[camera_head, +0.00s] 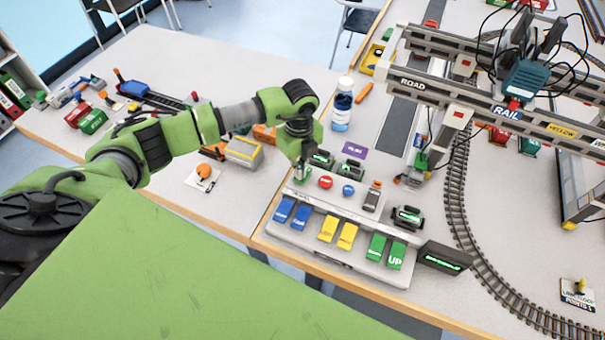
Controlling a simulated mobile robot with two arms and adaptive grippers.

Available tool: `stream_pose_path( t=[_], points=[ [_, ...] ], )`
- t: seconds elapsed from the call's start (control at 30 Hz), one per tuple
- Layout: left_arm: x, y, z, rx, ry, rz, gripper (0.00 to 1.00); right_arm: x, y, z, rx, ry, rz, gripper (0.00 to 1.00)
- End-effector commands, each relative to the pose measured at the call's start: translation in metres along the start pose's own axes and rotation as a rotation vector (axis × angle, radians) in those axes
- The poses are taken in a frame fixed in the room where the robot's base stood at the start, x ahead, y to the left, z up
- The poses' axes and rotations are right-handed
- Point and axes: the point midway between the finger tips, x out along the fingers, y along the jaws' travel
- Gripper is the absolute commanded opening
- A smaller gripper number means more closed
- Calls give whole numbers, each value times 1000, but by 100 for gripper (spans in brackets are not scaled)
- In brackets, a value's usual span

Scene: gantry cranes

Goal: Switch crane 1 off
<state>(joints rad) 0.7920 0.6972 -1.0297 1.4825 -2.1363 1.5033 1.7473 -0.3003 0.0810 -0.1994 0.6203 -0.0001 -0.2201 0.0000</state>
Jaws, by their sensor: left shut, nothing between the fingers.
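The control box (345,266) stands on the table in the middle of the view. A red button (325,182) and a blue button (348,190) sit on its upper row, with a black-and-grey part with an orange top (373,196) to their right. Pairs of blue keys (292,213), yellow keys (338,232) and green keys (387,250) line its front; one green key reads "UP". My left gripper (302,175) is shut and empty, pointing down at the box's upper left end. It partly hides a green part there; contact cannot be told. A gantry crane (437,87) spans the upper right. My right gripper is out of view.
A white-and-blue bottle (342,106) and an orange marker (364,93) stand or lie behind the box. Small black displays (442,258) surround it. A curved rail track (480,272) runs at the right. Toy vehicles (90,119) lie on the left table.

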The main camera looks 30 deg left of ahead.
Motion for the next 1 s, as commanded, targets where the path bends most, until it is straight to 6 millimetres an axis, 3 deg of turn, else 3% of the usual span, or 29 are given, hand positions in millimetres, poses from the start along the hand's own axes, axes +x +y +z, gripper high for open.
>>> stream_pose_path(
  t=[0.63,1.0],
  points=[
    [11,0,0,0,0,0,0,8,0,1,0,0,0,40],
    [-10,0,0,0,0,-1,0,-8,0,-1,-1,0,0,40]
  ],
)
